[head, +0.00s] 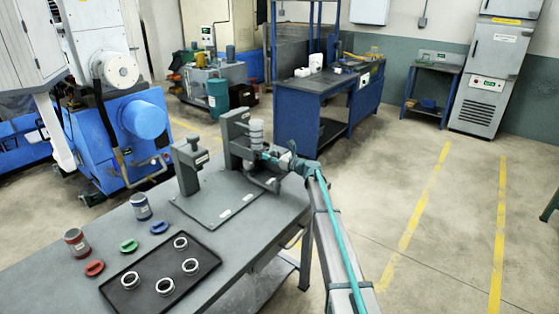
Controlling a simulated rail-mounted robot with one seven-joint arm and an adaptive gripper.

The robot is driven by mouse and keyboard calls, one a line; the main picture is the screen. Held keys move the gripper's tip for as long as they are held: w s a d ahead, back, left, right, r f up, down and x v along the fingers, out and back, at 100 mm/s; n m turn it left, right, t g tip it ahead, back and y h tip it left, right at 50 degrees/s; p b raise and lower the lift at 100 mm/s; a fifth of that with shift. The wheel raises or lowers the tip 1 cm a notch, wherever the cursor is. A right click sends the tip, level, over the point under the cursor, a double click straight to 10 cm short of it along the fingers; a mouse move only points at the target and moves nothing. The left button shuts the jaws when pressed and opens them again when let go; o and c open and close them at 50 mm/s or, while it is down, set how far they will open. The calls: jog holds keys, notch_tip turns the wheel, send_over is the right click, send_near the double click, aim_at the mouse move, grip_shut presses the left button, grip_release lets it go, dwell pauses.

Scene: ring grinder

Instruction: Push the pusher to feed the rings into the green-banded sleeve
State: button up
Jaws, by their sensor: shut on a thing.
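My gripper (272,156) reaches in from the right at the grey fixture (236,140) on the workbench. It is shut on a small part at the fixture's right side, which looks like the pusher; the fingers mostly hide it. A pale, ribbed upright cylinder (256,131) stands at the fixture just above my gripper's tip; it looks like stacked rings. I cannot make out the green-banded sleeve or how far any ring sits in it. A second grey post (187,166) with a label stands to the left on the same base plate (211,219).
A dark tray (118,305) with several metal rings lies at the bench's front. Beside it are red (94,268), green (129,246) and blue (159,227) pieces, plus a red-banded can (76,241) and a blue-banded can (141,206). The bench between tray and base plate is clear.

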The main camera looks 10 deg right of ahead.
jog(key=shift+b+v, duration=0.35)
jog(key=shift+v, duration=2.8)
jog(key=o, duration=1.1)
jog(key=shift+r, duration=0.1)
jog(key=shift+c, duration=0.2)
jog(key=shift+s, duration=0.1)
jog(key=shift+v, duration=2.45)
